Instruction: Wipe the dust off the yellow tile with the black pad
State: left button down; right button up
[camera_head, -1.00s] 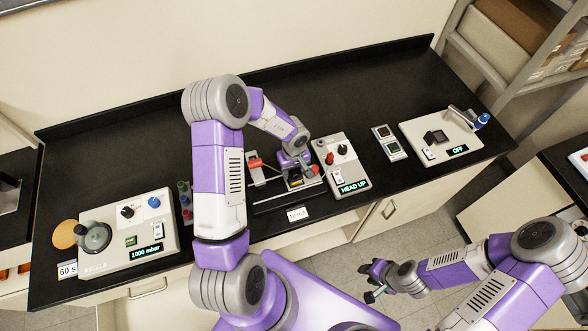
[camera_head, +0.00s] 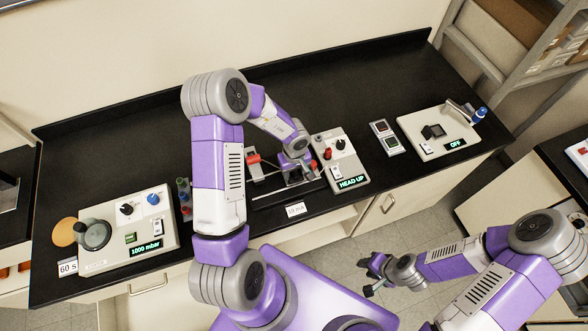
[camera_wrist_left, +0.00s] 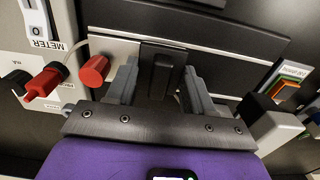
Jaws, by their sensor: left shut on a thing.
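My left gripper (camera_head: 293,175) reaches down over the low stage (camera_head: 262,196) at the middle of the bench. In the left wrist view its grey fingers (camera_wrist_left: 160,85) are shut on a black block (camera_wrist_left: 161,66), which looks like the black pad. Its lower face is hidden. I cannot make out the yellow tile in either current view; the gripper and block cover the spot below them. I cannot tell whether the pad touches it. My right gripper (camera_head: 372,273) hangs empty in front of the bench, its fingers apart.
The HEAD UP box (camera_head: 341,160) stands close right of the left gripper. A red cylinder (camera_wrist_left: 94,70) is beside the fingers. The 1000 mbar unit (camera_head: 130,232) is at the left, and the OFF unit (camera_head: 436,134) at the right. The rear bench is clear.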

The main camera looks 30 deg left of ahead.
pick_arm(q)
jog(key=shift+w+a+r+p, duration=0.1)
jog(key=shift+w+a+p, duration=0.15)
jog(key=shift+p, duration=0.25)
jog(key=shift+w+a+p, duration=0.55)
jog(key=shift+a+p, duration=0.1)
jog(key=shift+p, duration=0.25)
jog(key=shift+s+d, duration=0.1)
jog(key=shift+d, duration=0.05)
jog(key=shift+s+d, duration=0.7)
jog(key=shift+d, duration=0.05)
jog(key=shift+w+a+p, duration=0.4)
jog(key=shift+a+p, duration=0.05)
jog(key=shift+p, duration=0.1)
